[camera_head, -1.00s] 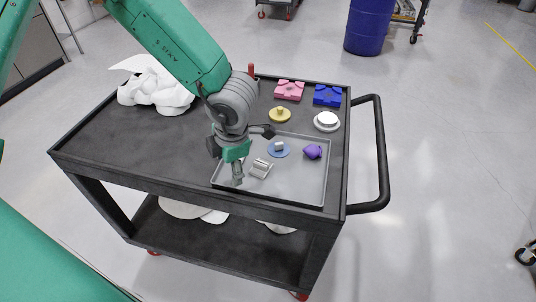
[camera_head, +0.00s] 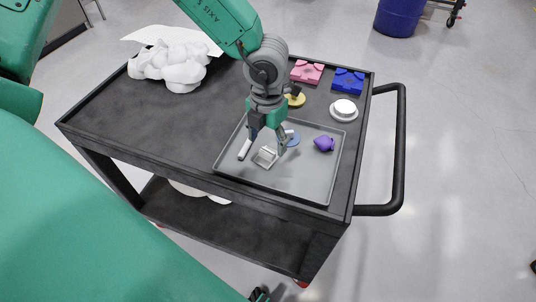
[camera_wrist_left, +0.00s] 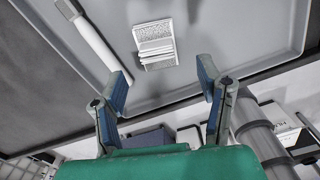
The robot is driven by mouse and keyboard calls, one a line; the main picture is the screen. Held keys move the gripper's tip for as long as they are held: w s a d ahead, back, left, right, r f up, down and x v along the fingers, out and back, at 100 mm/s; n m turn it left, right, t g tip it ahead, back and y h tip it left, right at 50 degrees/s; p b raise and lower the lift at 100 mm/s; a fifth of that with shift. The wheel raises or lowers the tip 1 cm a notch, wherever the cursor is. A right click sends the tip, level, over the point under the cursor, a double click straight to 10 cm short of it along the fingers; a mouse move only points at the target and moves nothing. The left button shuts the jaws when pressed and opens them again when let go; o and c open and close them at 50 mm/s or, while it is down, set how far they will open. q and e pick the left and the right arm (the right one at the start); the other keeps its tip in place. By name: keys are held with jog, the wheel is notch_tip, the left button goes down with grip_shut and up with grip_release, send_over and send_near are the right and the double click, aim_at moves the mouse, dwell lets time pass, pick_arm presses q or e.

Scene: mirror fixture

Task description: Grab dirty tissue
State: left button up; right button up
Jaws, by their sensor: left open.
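A white crumpled heap (camera_head: 178,66) lies at the back left of the dark cart top; I cannot tell whether it is the tissue. A small pale grey ridged piece (camera_head: 265,156) lies in the grey tray (camera_head: 312,190). It also shows in the left wrist view (camera_wrist_left: 155,45), beyond the fingertips. My left gripper (camera_head: 267,142) points down over the tray, just above and behind this piece. In the left wrist view the gripper (camera_wrist_left: 165,82) is open, with nothing between its fingers. My right gripper is not seen.
A white tube (camera_head: 245,149) and purple piece (camera_head: 325,143) lie in the tray. Behind it are a yellow knob (camera_head: 295,99), white round piece (camera_head: 344,109), pink block (camera_head: 307,71) and blue block (camera_head: 348,80). A handle (camera_head: 400,150) juts right.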

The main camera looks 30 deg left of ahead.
aim_at(267, 150)
pick_arm(q)
jog(key=f, duration=0.5)
jog(key=shift+w+a, duration=0.1)
jog(key=shift+w, duration=0.25)
jog(key=shift+r, duration=0.1)
jog(key=c, duration=0.8)
